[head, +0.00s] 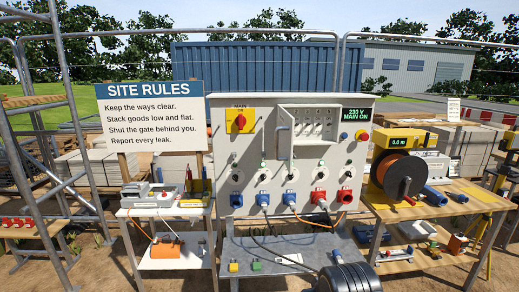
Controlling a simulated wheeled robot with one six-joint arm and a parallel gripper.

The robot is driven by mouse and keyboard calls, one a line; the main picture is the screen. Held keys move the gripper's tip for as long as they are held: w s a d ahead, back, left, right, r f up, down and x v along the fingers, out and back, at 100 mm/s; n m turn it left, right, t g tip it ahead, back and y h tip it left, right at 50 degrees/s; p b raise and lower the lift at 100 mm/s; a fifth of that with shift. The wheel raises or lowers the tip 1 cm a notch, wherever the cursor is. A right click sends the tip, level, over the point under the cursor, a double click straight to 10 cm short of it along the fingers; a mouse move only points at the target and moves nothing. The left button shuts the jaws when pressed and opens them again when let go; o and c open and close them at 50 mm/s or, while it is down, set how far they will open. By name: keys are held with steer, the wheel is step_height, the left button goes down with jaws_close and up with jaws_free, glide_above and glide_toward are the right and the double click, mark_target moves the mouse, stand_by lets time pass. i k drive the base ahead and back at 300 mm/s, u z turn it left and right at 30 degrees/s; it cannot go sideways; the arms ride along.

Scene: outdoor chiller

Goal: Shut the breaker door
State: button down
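The breaker door (284,140) is on the upper middle of the grey panel (222,150). It appears to stand open, sticking out towards me at the left side of the breaker box, so I see it at a steep angle. A blue-grey bar handle shows on it. The breaker box (316,126) shows a row of small breakers inside. I cannot make out the door's exact angle. My gripper's fingers do not show in the head view, and nothing is seen touching the door.
A yellow main switch (240,121) and a green-lit display (355,114) flank the box. Plugs and cables hang from sockets below. A grey shelf (300,252) juts out under the panel. A cable reel (401,174) stands right, a small table (160,212) left.

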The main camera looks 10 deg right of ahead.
mark_target(284, 134)
steer(key=u, duration=0.65)
steer(key=i, duration=0.6)
steer(key=u, duration=0.6)
steer(key=i, duration=0.75)
steer(key=z, duration=0.15)
